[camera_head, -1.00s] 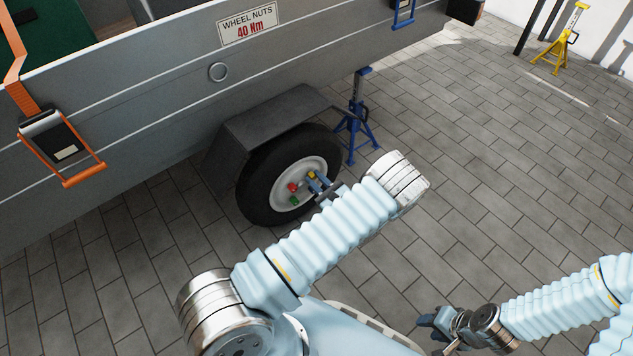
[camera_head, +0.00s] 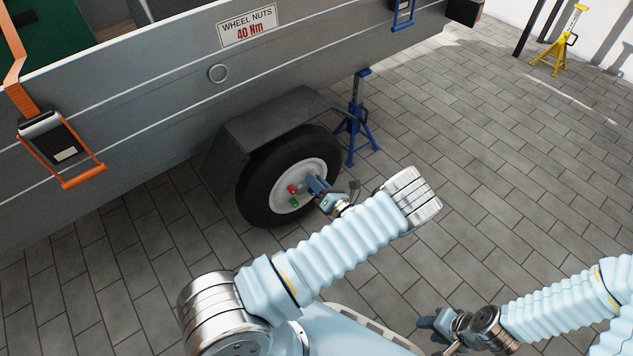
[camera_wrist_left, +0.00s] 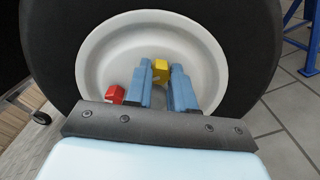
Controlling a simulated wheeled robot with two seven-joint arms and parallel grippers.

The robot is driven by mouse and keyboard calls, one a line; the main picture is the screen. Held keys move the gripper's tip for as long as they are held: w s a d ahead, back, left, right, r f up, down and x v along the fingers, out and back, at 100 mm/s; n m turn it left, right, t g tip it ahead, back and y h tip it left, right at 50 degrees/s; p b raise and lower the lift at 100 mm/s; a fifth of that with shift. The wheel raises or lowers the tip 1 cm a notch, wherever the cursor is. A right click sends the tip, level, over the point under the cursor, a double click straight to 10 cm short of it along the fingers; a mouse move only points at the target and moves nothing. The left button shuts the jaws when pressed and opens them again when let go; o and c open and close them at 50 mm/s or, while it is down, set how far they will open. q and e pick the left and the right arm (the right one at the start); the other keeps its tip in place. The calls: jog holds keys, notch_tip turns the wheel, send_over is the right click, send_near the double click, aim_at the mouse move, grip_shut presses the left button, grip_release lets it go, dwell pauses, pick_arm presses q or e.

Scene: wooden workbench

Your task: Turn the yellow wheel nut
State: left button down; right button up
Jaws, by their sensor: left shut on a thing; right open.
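The yellow wheel nut (camera_wrist_left: 161,70) shows in the left wrist view between the two blue fingertips of my left gripper (camera_wrist_left: 161,77), which is shut on it. In the head view, my left gripper (camera_head: 316,184) is at the right part of the white wheel rim (camera_head: 282,176) and hides the yellow nut. The red nut (camera_head: 292,189) and the green nut (camera_head: 294,203) sit on the hub to its left. The red nut also shows in the left wrist view (camera_wrist_left: 116,94), left of the fingers. My right gripper (camera_head: 430,322) is open and empty, low over the floor, away from the wheel.
The black tyre (camera_head: 256,196) sits under a dark fender (camera_head: 265,122) on the grey trailer (camera_head: 150,105). A blue stand (camera_head: 354,128) is right behind the wheel. A yellow stand (camera_head: 558,45) stands far off. The paved floor (camera_head: 480,150) on the right is clear.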

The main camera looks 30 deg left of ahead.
pick_arm(q)
jog(key=m, duration=0.6)
jog(key=shift+f, duration=0.1)
jog(key=shift+m, duration=0.4)
jog(key=c, duration=1)
grip_release()
jog(key=shift+o, duration=0.2)
jog(key=p+v, duration=0.1)
jog(key=v, duration=1.3)
jog(key=shift+s+a+r, duration=0.1)
jog(key=shift+r, duration=0.1)
